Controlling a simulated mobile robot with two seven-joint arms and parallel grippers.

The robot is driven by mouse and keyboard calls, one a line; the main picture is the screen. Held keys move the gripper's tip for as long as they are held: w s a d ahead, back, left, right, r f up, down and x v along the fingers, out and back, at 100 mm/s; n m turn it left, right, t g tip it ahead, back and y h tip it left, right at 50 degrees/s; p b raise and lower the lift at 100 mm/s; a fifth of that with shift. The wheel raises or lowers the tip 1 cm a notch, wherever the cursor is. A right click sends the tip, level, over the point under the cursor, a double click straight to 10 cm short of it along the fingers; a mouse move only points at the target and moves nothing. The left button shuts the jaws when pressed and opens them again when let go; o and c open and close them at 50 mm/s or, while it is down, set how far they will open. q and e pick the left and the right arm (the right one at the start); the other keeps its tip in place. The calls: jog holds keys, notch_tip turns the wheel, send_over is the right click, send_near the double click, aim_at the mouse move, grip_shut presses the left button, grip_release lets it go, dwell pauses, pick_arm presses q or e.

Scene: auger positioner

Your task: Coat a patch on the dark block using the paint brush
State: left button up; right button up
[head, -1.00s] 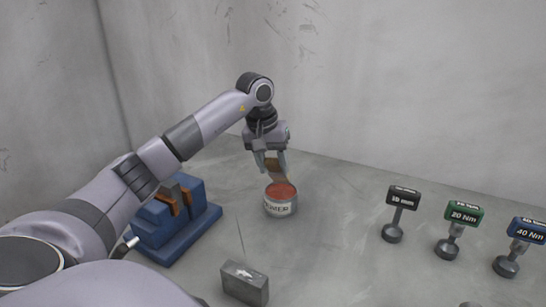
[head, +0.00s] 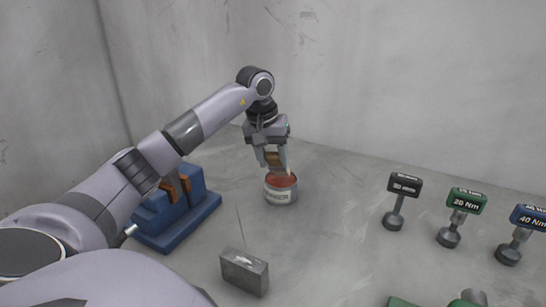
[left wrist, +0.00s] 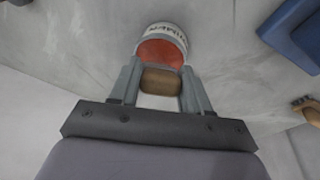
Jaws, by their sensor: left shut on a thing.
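My left gripper (head: 274,166) is shut on the paint brush (head: 273,158), whose brown part shows between the fingers. It also shows in the left wrist view (left wrist: 160,81). The gripper is right above the open paint can (head: 281,196), which holds red paint (left wrist: 161,54). The brush's lower end is at the can's mouth; I cannot tell whether it touches the paint. The dark block (head: 244,272), a grey slab, stands on the table in front of the can, apart from the gripper. My right gripper is not in view.
A blue stand (head: 158,239) with orange-brown parts is left of the can, partly behind my left arm. Three labelled tools stand at right: black (head: 405,184), green (head: 466,201) and blue (head: 529,216). A green object (head: 470,300) is cut off at the bottom edge. Walls close off the back.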

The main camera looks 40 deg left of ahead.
pick_arm(q)
jog(key=shift+f, duration=0.5)
dwell(0.3)
jog(key=shift+f, duration=0.1)
dwell(1.4)
notch_tip(320, 180, up, 3)
jog(key=shift+r+p, duration=0.1)
jog(key=shift+p, duration=1.1)
jog(key=shift+r, duration=2)
